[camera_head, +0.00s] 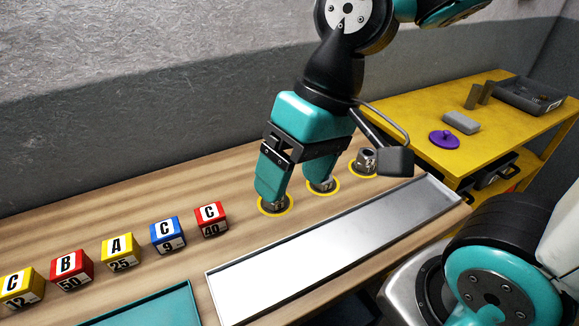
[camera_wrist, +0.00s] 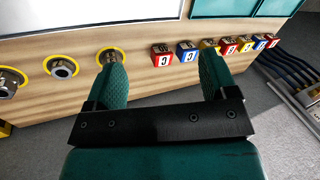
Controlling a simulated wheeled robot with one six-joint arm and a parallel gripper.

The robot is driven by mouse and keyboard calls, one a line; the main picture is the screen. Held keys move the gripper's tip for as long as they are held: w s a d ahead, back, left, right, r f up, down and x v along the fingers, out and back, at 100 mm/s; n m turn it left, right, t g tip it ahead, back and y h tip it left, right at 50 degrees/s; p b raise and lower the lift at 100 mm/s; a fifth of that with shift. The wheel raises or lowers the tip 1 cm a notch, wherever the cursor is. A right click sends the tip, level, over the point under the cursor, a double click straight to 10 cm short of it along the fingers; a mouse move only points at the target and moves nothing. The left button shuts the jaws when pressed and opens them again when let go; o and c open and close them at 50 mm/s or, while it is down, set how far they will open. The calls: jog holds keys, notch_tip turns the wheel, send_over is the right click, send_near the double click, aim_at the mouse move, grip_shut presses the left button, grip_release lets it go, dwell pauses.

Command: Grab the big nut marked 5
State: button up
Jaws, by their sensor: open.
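Three metal nuts stand in a row on yellow-ringed spots on the wooden bench. In the head view they are the left nut (camera_head: 274,203), the middle nut (camera_head: 323,185) and the right nut (camera_head: 367,160). The right nut bears a dark mark; I cannot clearly read a 5 on any of them. My gripper (camera_head: 297,186) is open and points down over the left and middle nuts, partly hiding both. In the wrist view, the left nut (camera_wrist: 110,57) shows beside one finger of my gripper (camera_wrist: 162,68); the middle nut (camera_wrist: 62,69) lies outside the fingers.
A row of lettered, numbered cubes (camera_head: 168,235) runs along the bench to the left. A long pale tray (camera_head: 335,245) lies in front of the nuts, with a teal panel (camera_head: 150,308) beside it. A yellow table (camera_head: 415,120) with a purple knobbed piece (camera_head: 444,140) stands right.

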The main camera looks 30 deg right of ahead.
jog(key=w+d+m+p, duration=0.2)
jog(key=w+d+m, duration=0.5)
jog(key=m, duration=0.4)
jog(key=w+d+m+p, duration=0.3)
jog(key=w+d+m, duration=0.1)
jog(key=w+m, duration=0.5)
jog(key=shift+m, duration=0.7)
jog(key=shift+s+a+p+x, duration=0.2)
jog(key=shift+p+x, duration=0.2)
jog(key=shift+x, duration=3.7)
jog(key=shift+s+a+p+x, duration=0.15)
jog(key=shift+p+x, duration=0.25)
jog(key=shift+x, duration=3.75)
jog(key=shift+w+r, duration=0.1)
jog(key=shift+r, duration=0.1)
jog(key=c, duration=1.1)
